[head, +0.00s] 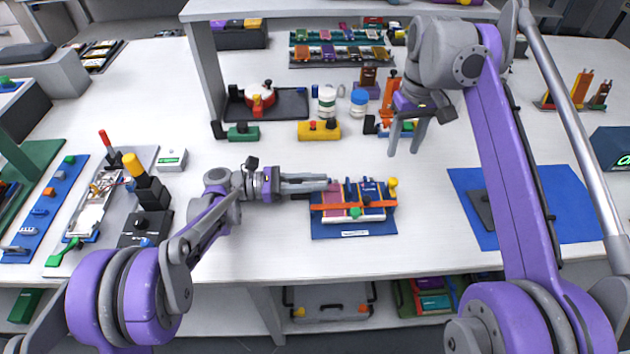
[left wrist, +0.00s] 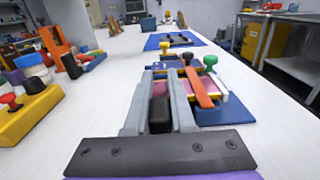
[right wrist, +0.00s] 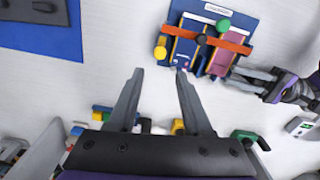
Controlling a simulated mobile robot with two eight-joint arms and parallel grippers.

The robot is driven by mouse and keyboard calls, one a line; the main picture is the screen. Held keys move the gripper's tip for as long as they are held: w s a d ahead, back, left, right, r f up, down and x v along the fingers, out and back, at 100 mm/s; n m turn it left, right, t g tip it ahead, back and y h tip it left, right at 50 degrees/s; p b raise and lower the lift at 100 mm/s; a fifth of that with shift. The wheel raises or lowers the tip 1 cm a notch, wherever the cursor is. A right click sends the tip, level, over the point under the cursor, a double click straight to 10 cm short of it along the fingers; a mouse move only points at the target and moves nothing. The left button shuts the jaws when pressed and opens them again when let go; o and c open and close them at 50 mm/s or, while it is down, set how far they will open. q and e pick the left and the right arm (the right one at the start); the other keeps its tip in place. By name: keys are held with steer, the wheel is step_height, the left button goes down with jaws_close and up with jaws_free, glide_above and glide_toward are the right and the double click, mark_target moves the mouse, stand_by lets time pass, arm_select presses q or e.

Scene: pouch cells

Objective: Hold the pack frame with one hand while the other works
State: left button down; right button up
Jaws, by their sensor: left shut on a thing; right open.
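The pack frame (head: 324,229) lies on the white table, a blue base with purple and blue cells under an orange bar (head: 352,204). A yellow knob (head: 393,182) and a green knob (head: 355,213) show on it. My left gripper (head: 326,184) is at its left side, shut on a black block (left wrist: 159,113) at the frame's edge; the fingers partly hide the block. My right gripper (head: 404,151) is open and empty, above the table behind and right of the frame. The right wrist view also shows the frame (right wrist: 244,22) beyond the open fingertips (right wrist: 160,72).
A blue mat (head: 575,205) with a dark plate lies to the right. A grey tray (head: 82,225) of tools is at left. Table in front is clear.

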mark_target(393, 192)
steer(key=shift+w, duration=0.1)
steer(key=shift+c, duration=1.3)
steer(key=w, duration=0.1)
steer(key=w+f+m, duration=0.1)
steer(key=shift+w, duration=0.4)
jaws_close()
steer(key=shift+m, duration=0.3)
steer(key=shift+w+a+f, duration=0.1)
steer(key=shift+w+f, duration=0.05)
steer(key=shift+f, duration=2.15)
steer(key=shift+w+f, duration=0.1)
steer(key=shift+f, duration=2.2)
steer(key=shift+s, duration=0.2)
steer(key=shift+s, duration=2.2)
steer(key=shift+w+r, duration=0.25)
steer(key=shift+r, duration=0.75)
steer(key=shift+w+r, duration=0.25)
steer(key=shift+r, duration=0.75)
steer(key=shift+w+r, duration=0.25)
steer(key=shift+r, duration=0.75)
